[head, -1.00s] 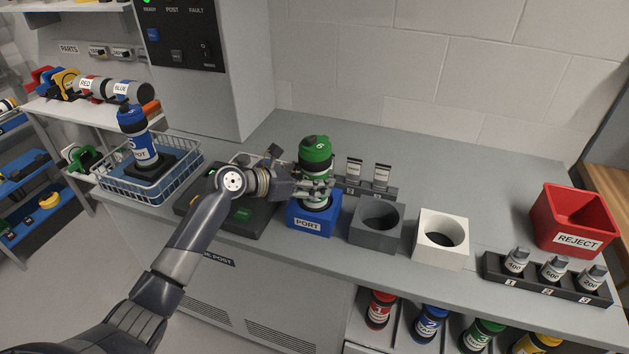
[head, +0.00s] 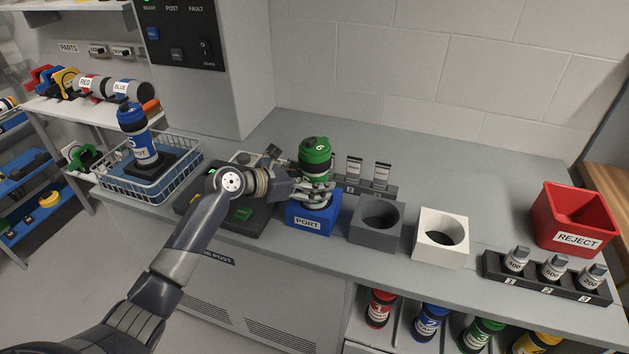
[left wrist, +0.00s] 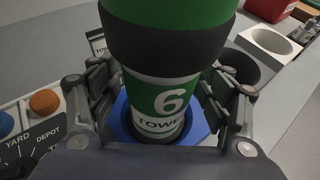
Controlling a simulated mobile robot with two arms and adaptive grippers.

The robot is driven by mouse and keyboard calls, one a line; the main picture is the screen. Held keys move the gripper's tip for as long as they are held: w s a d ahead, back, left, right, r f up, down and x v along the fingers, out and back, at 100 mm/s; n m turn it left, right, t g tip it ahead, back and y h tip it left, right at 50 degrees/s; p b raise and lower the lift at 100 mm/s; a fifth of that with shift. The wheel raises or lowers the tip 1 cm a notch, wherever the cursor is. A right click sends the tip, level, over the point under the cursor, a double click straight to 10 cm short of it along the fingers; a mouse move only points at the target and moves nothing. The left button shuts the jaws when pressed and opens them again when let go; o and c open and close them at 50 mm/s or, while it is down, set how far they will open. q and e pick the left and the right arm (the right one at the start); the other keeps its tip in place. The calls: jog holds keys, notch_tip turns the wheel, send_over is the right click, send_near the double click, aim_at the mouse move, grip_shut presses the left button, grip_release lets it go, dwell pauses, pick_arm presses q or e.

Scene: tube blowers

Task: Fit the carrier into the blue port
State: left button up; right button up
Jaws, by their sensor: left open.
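The carrier (head: 315,152) is a green-capped cylinder with dark bands. It stands upright in the blue port block (head: 309,222), with its lower part hidden inside. In the left wrist view the carrier (left wrist: 165,98) shows a "6" and lettering starting "TOWE", and the blue port (left wrist: 203,128) surrounds its lower end. My left gripper (head: 318,190) is around the carrier just above the port. In the left wrist view its fingers stand on both sides of the carrier, open, with gaps showing beside it. My right gripper is not in view.
A grey block (head: 377,222) and a white block (head: 441,238), both with round holes, stand right of the port. A dark rack (head: 365,186) with two small items stands behind. A wire basket (head: 186,176) holds a blue carrier at left. A red reject bin (head: 577,219) stands far right.

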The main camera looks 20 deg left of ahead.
pick_arm(q)
jog(key=v, duration=1.1)
jog(key=shift+s+a+r+b, duration=0.15)
jog(key=shift+s+a+b, duration=0.1)
jog(key=shift+b, duration=0.2)
